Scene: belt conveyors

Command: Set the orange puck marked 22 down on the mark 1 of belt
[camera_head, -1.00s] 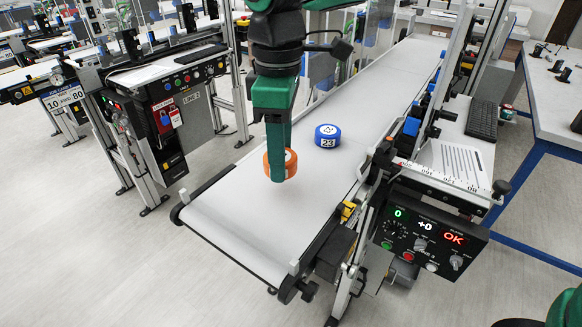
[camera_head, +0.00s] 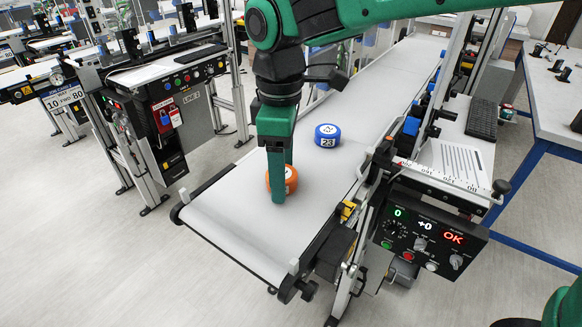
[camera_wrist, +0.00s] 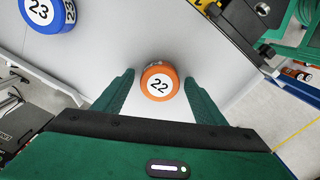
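The orange puck marked 22 (camera_head: 282,181) is on the white belt (camera_head: 235,207) near its front end. In the wrist view, the puck (camera_wrist: 159,82) shows its white face and number between the two green fingers. My gripper (camera_wrist: 160,77) is open, with a visible gap on each side of the puck. In the head view, my gripper (camera_head: 278,198) points down at the puck, and a finger hides part of it. I cannot make out the mark 1 on the belt in either view.
A blue puck marked 23 (camera_head: 327,136) sits on the belt farther back; it also shows in the wrist view (camera_wrist: 48,12). A control panel (camera_head: 428,232) reading OK and a ruler strip (camera_head: 440,177) flank the belt's right side. The belt's front end is clear.

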